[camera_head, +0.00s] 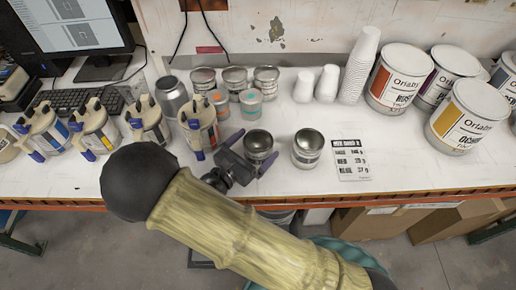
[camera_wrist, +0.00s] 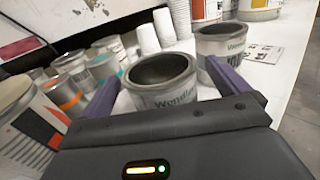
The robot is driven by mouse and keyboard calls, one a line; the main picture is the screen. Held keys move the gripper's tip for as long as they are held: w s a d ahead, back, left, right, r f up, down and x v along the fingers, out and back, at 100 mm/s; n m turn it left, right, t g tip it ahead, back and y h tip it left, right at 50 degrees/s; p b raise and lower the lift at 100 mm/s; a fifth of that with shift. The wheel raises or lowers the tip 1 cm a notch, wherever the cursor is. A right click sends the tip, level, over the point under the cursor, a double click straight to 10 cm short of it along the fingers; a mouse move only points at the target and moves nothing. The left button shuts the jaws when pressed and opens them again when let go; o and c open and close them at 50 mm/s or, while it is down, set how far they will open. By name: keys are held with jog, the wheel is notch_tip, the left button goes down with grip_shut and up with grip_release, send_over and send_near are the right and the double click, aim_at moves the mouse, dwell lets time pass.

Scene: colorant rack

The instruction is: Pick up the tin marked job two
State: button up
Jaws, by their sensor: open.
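Two small open-topped metal tins stand near the front of the white bench. The left tin (camera_head: 259,146) is between the purple fingers of my gripper (camera_head: 250,151), which is open. In the wrist view that tin (camera_wrist: 163,88) sits ahead of the palm, with a finger on each side; I cannot tell whether either touches it. The right tin (camera_head: 307,150) stands apart, just beyond the right finger in the wrist view (camera_wrist: 222,47). Both tins carry pale printed labels. No job number is legible, so I cannot tell which is job two.
A printed card (camera_head: 350,160) lies right of the tins. Dispenser canisters (camera_head: 200,128) stand close at the left. More small tins (camera_head: 235,78) stand behind. White cups (camera_head: 360,65) and large paint cans (camera_head: 397,78) are at back right. The bench's front edge (camera_head: 400,196) is near.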

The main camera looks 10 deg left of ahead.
jog(key=shift+x, duration=0.85)
jog(key=c, duration=1)
